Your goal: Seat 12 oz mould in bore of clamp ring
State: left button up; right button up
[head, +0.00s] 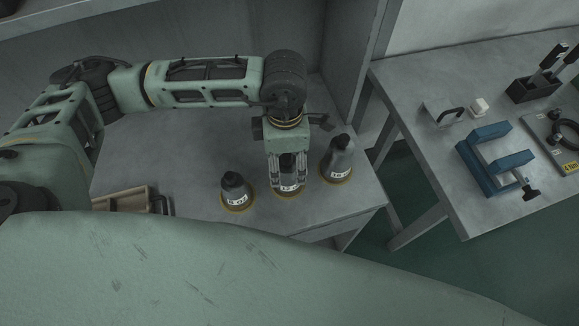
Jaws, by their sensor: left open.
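Three grey tapered moulds with dark tops stand upright on brass-coloured bases on the grey bench. The left mould (236,190) has a label that seems to read 8 oz. The right mould (338,160) has a label that seems to start with 16. The middle mould (287,190), by its place likely the 12 oz one, is mostly hidden. My left gripper (287,178) points down over it, jaws open around its upper part. A dark ring (563,130) on a plate with a yellow label, perhaps the clamp ring, lies at the far right. My right gripper is out of view.
A second table (440,190) stands to the right across a gap showing green floor. On it are a blue clamp-like frame (490,160), a small white block (480,106) and a black tool holder (535,88). A shallow tray (125,198) lies left of the moulds.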

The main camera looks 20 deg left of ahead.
aim_at(287, 169)
pick_arm(q)
notch_tip(287, 169, down, 4)
jog(key=shift+s+d+f+p, duration=0.15)
jog(key=shift+f+p, duration=0.1)
jog(key=shift+p, duration=0.6)
jog(key=shift+f, duration=0.15)
jog(key=c, duration=0.5)
grip_shut()
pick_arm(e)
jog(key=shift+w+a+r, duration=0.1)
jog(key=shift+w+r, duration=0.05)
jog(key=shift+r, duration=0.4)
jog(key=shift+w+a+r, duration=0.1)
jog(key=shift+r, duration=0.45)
